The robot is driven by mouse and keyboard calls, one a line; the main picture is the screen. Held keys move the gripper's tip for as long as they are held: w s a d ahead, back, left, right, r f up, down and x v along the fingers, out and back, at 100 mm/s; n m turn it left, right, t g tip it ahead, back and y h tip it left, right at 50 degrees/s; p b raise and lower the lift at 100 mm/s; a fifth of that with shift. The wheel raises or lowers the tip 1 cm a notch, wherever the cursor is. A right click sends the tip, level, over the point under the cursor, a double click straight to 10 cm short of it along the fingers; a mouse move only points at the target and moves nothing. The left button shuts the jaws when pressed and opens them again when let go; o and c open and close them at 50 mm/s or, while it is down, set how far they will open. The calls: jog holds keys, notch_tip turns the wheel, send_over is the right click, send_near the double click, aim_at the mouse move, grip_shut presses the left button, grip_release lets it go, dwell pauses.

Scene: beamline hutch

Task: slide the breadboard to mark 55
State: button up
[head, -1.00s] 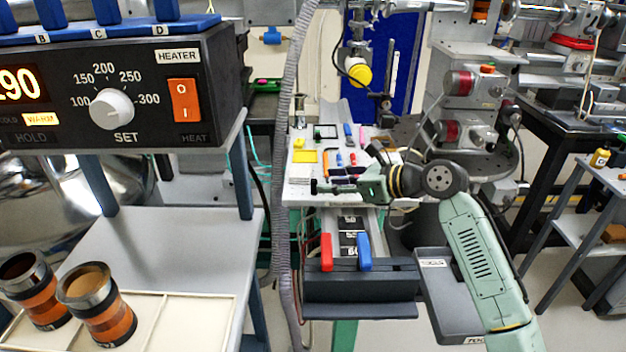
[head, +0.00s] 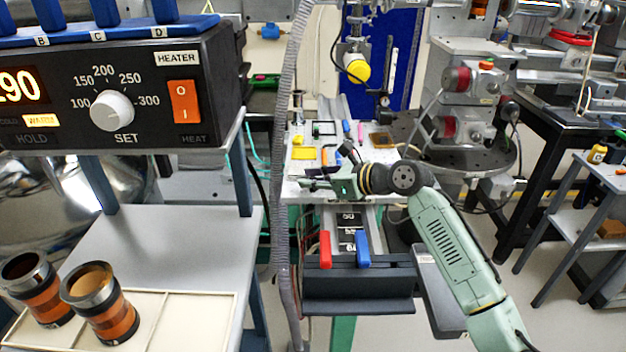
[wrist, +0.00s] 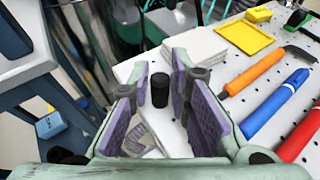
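The breadboard (head: 300,170) is a white perforated plate with tools on it, on a rail in the middle of the head view. It fills the right of the wrist view (wrist: 243,103). Mark plates 50 (head: 348,217), 55 (head: 349,232) and a partly hidden 60 (head: 349,247) lie along the rail in front of it. My gripper (head: 312,184) is at the board's near left edge. In the wrist view my gripper (wrist: 160,92) is open, its purple pads on either side of a short black knob (wrist: 160,90), with visible gaps.
A red lever (head: 325,250) and a blue lever (head: 363,250) stand at the rail's near end. A grey hose (head: 283,200) hangs left of the board. The heater box (head: 120,90) and shelf are further left.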

grip_shut()
dwell(0.4)
jog(key=s+p, duration=0.3)
jog(key=s, duration=0.1)
jog(key=shift+s+r, duration=0.1)
jog(key=shift+s, duration=0.45)
jog(key=shift+f, duration=0.2)
jog(key=shift+o, duration=2.3)
grip_release()
